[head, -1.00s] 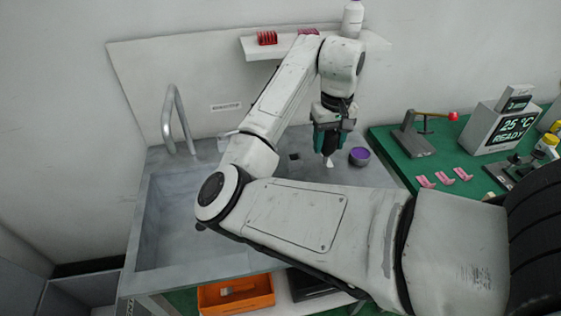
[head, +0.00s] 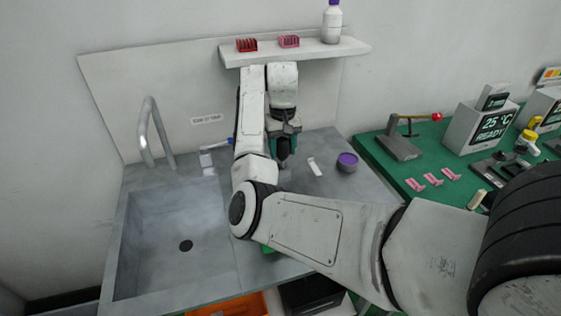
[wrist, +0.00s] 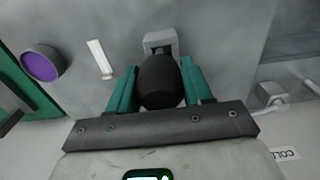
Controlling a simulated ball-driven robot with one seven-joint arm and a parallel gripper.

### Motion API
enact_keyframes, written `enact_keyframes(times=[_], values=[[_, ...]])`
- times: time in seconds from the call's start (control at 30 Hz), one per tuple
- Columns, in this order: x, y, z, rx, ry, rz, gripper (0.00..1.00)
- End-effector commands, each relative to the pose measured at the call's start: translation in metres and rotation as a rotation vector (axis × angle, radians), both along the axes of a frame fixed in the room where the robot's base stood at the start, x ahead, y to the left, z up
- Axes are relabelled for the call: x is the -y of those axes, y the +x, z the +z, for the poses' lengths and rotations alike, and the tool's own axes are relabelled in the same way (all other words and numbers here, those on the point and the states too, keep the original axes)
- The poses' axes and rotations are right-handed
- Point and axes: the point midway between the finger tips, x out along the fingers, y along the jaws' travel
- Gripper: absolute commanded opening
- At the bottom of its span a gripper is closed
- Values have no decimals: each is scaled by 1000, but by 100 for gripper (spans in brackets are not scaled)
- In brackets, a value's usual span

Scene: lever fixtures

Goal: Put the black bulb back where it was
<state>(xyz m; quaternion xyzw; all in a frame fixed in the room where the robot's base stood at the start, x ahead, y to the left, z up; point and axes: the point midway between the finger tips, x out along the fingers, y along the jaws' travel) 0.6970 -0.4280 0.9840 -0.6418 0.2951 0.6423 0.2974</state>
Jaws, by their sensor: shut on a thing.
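The black bulb (wrist: 160,80) is between the two green fingers of my gripper (wrist: 161,92) in the wrist view. My gripper is shut on it. A small grey block (wrist: 160,42) shows just beyond the bulb; I cannot tell whether the bulb touches it. In the head view my gripper (head: 284,150) is low over the counter, under the wall shelf, and the block is hidden there.
A white strip (head: 314,166) and a purple-topped round cup (head: 347,162) are on the counter to the right. The sink (head: 180,245) is on the left. A shelf (head: 295,52) overhangs behind. A green table (head: 390,172) with a red-tipped lever (head: 405,140) stands right.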

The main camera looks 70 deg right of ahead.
Motion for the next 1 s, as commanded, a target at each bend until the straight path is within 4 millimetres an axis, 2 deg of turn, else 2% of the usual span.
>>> enact_keyframes(times=[0.17, 0.43, 0.8, 0.83, 1.0], values=[[3, 6, -8, 1, 0, -1, 38], [3, 7, -37, 0, 0, 0, 38], [3, 7, -42, 1, -2, -1, 38], [3, 7, -41, 1, -2, -1, 53], [3, 7, -41, 2, -1, -1, 69]])
